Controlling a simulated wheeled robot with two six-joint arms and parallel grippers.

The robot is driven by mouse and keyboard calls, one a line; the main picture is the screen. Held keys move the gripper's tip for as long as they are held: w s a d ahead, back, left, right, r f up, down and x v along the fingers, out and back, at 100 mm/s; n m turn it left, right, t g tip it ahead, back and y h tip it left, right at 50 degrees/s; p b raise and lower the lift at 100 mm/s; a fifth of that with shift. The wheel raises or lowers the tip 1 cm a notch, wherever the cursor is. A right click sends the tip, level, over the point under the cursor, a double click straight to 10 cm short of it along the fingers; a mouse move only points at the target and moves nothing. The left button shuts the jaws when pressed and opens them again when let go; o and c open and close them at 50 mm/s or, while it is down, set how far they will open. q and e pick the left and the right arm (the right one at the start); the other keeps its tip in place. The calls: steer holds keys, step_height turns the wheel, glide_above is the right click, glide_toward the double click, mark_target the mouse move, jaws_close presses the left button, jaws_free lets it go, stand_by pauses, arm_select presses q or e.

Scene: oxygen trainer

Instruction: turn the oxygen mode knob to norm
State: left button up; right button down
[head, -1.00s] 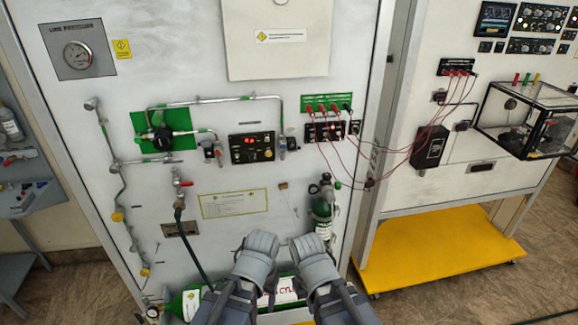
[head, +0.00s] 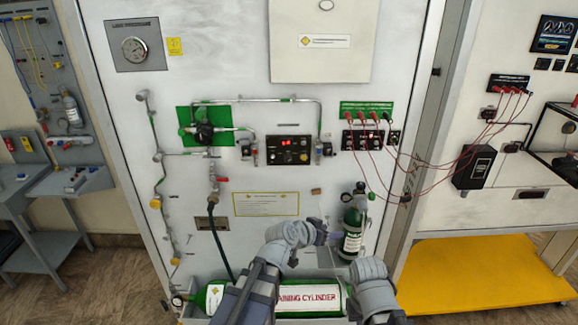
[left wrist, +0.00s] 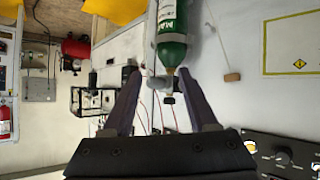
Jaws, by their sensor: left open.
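A black control panel (head: 290,150) with a red display and small knobs is on the white trainer board in the head view. Its knob labels are too small to read, so I cannot pick out the oxygen mode knob. My left gripper (head: 322,231) is open, below the panel and left of a small green cylinder (head: 352,232). In the left wrist view the cylinder's neck (left wrist: 171,52) shows beyond and between the open fingers (left wrist: 158,76). My right arm is low at right; its fingers are hidden.
Red leads (head: 385,165) hang from the sockets to the right of the panel. A large green training cylinder (head: 303,299) lies along the bottom. A red-handled valve (head: 215,180) with a dark hose is at left. The board between panel and yellow label (head: 266,204) is bare.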

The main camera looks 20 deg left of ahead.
arm_select(q)
steer(key=w+a+r+n+t, duration=0.1)
steer(key=w+a+r+t, duration=0.1)
steer(key=w+r+t, duration=0.45)
steer(key=n+y, duration=0.7)
steer(key=y, duration=0.4)
glide_toward(288, 162)
steer(key=shift+t, duration=0.45)
steer(key=shift+f+x, duration=0.15)
steer(key=shift+x, duration=2)
steer(key=shift+f+x, duration=0.1)
steer(key=shift+x, duration=2)
steer(key=shift+a, duration=0.1)
steer(key=shift+s, duration=0.1)
steer(key=shift+c, duration=0.4)
jaws_close()
